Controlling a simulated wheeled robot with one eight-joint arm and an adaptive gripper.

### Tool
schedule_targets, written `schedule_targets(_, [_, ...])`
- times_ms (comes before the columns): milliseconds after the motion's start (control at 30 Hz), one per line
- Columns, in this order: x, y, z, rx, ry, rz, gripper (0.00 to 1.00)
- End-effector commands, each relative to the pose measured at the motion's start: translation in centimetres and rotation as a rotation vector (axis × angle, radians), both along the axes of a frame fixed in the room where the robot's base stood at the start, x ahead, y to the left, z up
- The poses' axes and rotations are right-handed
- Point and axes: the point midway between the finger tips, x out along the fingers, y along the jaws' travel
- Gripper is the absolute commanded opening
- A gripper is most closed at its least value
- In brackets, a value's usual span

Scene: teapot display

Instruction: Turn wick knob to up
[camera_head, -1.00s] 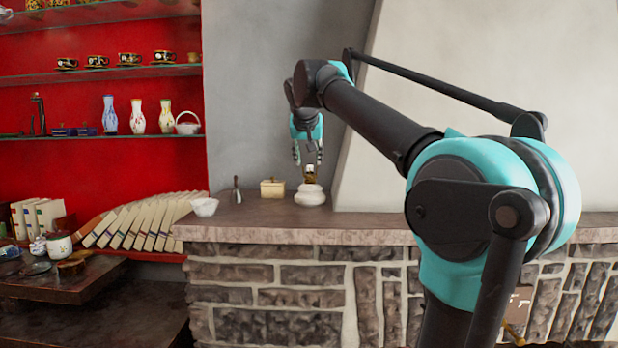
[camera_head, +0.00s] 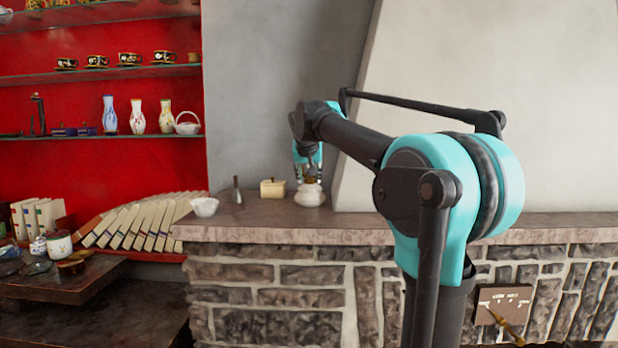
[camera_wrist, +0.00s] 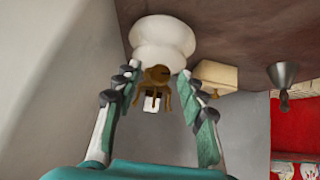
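A white rounded oil lamp base (camera_head: 310,195) stands on the stone ledge; it also shows in the wrist view (camera_wrist: 160,42). On it sits a brass burner (camera_wrist: 157,76) with prongs and a pale square part, perhaps the wick knob (camera_wrist: 151,104); I cannot be sure. My gripper (camera_head: 309,175) is at the burner, just above the white base. In the wrist view my gripper (camera_wrist: 158,88) has its two fingers apart, one on each side of the burner, with visible gaps. Nothing is held.
A cream lidded box (camera_head: 272,188), a grey bell-like object (camera_head: 237,190) and a white bowl (camera_head: 204,207) stand left of the lamp on the stone ledge (camera_head: 400,234). A grey wall (camera_head: 260,90) rises behind. The ledge to the right is clear.

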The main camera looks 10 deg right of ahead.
Motion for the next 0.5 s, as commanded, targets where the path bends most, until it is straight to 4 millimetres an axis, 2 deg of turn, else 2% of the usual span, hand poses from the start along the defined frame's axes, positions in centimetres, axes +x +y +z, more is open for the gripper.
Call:
schedule_targets(33, [-0.01,0.0,0.01,0.0,0.0,0.0,0.33])
schedule_targets(300, [-0.02,0.0,0.02,0.0,0.0,0.0,0.0])
schedule_targets(500, [-0.07,-0.11,-0.01,0.022,-0.003,0.0,0.0])
